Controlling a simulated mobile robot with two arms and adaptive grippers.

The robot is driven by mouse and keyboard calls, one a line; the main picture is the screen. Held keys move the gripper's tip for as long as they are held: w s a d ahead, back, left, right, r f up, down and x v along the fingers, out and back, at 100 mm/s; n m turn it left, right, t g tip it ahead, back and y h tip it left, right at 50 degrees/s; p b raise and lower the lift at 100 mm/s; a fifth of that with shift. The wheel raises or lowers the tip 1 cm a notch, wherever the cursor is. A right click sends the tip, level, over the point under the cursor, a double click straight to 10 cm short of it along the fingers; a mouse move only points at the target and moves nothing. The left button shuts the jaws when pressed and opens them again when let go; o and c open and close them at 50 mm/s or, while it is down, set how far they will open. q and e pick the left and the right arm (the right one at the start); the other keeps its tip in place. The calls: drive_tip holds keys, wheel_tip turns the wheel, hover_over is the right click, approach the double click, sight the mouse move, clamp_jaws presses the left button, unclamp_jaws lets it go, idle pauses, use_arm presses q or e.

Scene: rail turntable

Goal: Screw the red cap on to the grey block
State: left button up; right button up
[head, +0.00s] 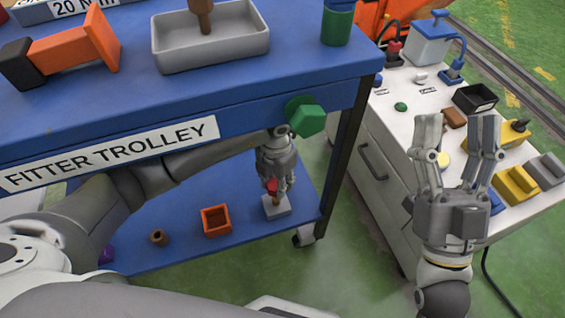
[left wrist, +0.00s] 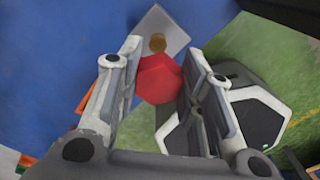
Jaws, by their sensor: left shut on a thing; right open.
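The red cap (head: 272,186) is between the fingers of my left gripper (head: 274,182), which is shut on it, over the trolley's lower shelf. In the left wrist view the cap (left wrist: 159,80) is a red, many-sided piece between both fingers (left wrist: 158,82). The grey block (head: 277,208) lies on the lower shelf just below the cap. A brownish round stud (left wrist: 157,43) stands on the block (left wrist: 174,33) and shows beyond the cap in the wrist view. The cap looks apart from the stud; the gap in height is hard to tell. My right gripper (head: 457,140) is open and empty, fingers up.
On the lower blue shelf (head: 180,250) are an orange open box (head: 216,221) and a small brown ring (head: 158,237). The trolley's upper top (head: 140,100) overhangs my left arm, with a green knob (head: 306,116) at its edge. A white cabinet (head: 385,125) with several items stands right.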

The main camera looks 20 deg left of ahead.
use_arm(q)
drive_tip(key=shift+w, duration=0.3)
use_arm(e)
drive_tip(key=shift+w+y, duration=0.3)
